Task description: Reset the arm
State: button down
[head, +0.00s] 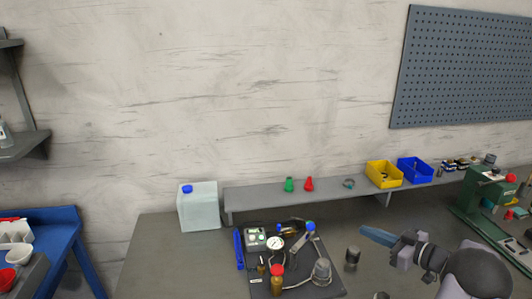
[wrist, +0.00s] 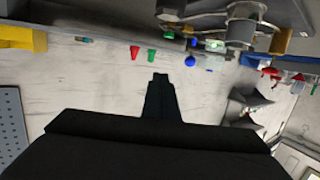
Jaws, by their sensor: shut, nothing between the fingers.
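My gripper (head: 380,238) is at the lower right in the head view. It is held above the workbench (head: 165,255) and points left. Its slim tip looks blue-grey there, and it touches nothing that I can see. In the wrist view my gripper (wrist: 160,80) is a dark shape with its fingers together and empty, seen against the pale wall. The wrist picture is upside down.
A dark mat (head: 257,290) with a gauge and bottles lies left of my gripper. Behind are a grey shelf (head: 255,200), a yellow bin (head: 384,174) and a blue bin (head: 415,170). A green machine (head: 485,195) stands right. A white jug (head: 198,208) stands left.

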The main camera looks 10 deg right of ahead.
jog(key=w+a+r+m+h, duration=0.2)
jog(key=w+a+r+h, duration=0.1)
jog(key=w+h, duration=0.35)
jog(key=s+a+f+m+g+h, duration=0.2)
jog(key=a+m+h, duration=0.1)
jog(key=a, duration=0.1)
jog(key=s+a+f+g, duration=0.3)
jog(key=s+a, duration=0.4)
jog(key=s, duration=0.3)
jog(key=s+a+f+g+y, duration=0.1)
jog(key=s+a+f+g, duration=0.2)
jog(key=s, duration=0.8)
jog(key=s+a+f+g+y, duration=0.1)
jog(key=s+a+f+g, duration=0.1)
jog(key=s+a+g, duration=0.4)
jog(key=s+a, duration=0.5)
jog(key=shift+a+f+m+p, duration=0.15)
jog(key=shift+f+m+p, duration=0.15)
jog(key=shift+f+m, duration=0.1)
notch_tip(320, 180, down, 6)
jog(key=b, duration=0.6)
